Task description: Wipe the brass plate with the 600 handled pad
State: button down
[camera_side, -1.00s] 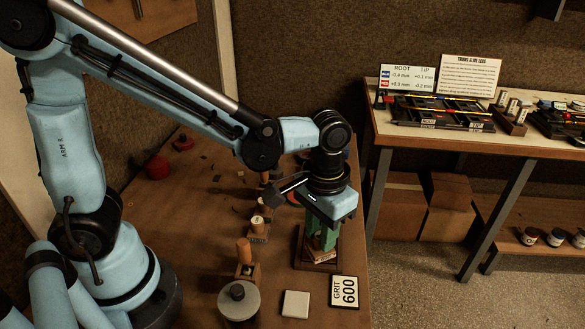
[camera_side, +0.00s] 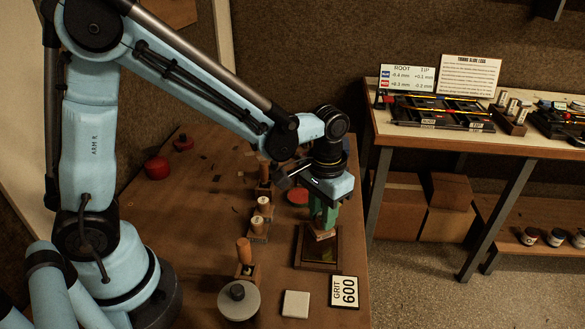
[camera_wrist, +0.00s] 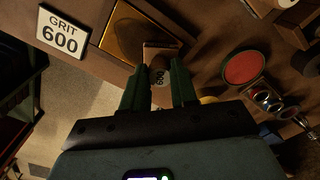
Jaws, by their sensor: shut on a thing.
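My gripper (camera_side: 323,212) has green fingers shut on the 600 handled pad (camera_side: 324,234), at the far end of the brass plate (camera_side: 318,249). The plate lies in a wooden frame on the brown table. In the wrist view, the gripper (camera_wrist: 158,88) holds the pad (camera_wrist: 160,56), whose top carries a dark round mark reading 600. The pad overlaps the near edge of the shiny brass plate (camera_wrist: 135,36) there. The fingers hide the pad's sides and its underside is out of sight, so I cannot tell whether it touches the plate or frame.
A GRIT 600 card (camera_side: 344,291) and a pale square block (camera_side: 295,304) lie in front of the plate. A grey disc with a black knob (camera_side: 238,299) and wooden-handled pieces (camera_side: 246,258) stand left. A red disc (camera_side: 298,196) lies behind. The table's right edge is close.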

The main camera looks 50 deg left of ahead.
jog(key=shift+s+d, duration=1.65)
jog(key=shift+d, duration=0.05)
jog(key=shift+s+d, duration=0.8)
jog(key=shift+s, duration=0.05)
jog(key=shift+f, duration=0.1)
jog(key=shift+w+a, duration=2.5)
jog(key=shift+a, duration=0.05)
jog(key=shift+s+d, duration=1.35)
jog(key=shift+d, duration=0.05)
jog(key=shift+s+d, duration=1.25)
jog(key=shift+s, duration=0.05)
notch_tip(320, 180, up, 8)
jog(key=shift+r, duration=0.2)
jog(key=shift+a, duration=0.1)
